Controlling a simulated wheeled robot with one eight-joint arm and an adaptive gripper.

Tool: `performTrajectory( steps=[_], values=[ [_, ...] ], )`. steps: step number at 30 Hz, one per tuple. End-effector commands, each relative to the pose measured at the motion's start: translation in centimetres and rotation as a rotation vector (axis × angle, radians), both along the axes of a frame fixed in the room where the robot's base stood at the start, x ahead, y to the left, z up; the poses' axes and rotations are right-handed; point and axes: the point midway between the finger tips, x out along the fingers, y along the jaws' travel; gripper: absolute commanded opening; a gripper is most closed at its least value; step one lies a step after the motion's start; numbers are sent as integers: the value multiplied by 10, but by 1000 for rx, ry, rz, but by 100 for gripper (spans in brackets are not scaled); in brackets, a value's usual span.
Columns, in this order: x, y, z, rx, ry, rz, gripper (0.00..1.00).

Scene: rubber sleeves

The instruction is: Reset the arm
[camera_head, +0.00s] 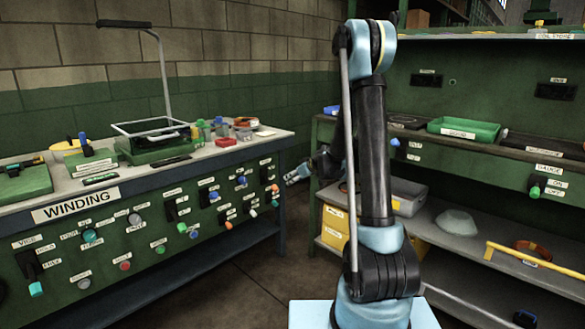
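My arm stands upright in the middle-right of the head view, in front of the gap between the two benches. It rises from its light blue base to an elbow near the top edge. Beyond it, a dark and light blue part of the arm's far end shows at the left of the upright link, where my gripper (297,174) seems to be. It is small, dark and partly hidden, so its fingers cannot be made out. Nothing can be seen held there.
At left is a green WINDING bench (92,208) with knobs, switches and a wire frame (150,125) on top. At right, a shelved bench holds a green tray (463,129), a yellow bin (335,229), a clear dome (457,222) and a yellow bar (540,262). Floor shows between them.

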Motion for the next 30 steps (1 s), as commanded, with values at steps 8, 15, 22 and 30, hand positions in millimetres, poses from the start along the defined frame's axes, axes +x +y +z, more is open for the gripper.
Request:
performTrajectory(
  steps=[8, 15, 22, 30],
  values=[
    [-58, -23, 36, -21, 104, -48, 48],
    [-113, -43, 58, -42, 194, -100, 48],
    [-168, -63, 72, -63, 278, -158, 48],
    [-236, -87, 78, -94, 372, -238, 48]
  ],
)
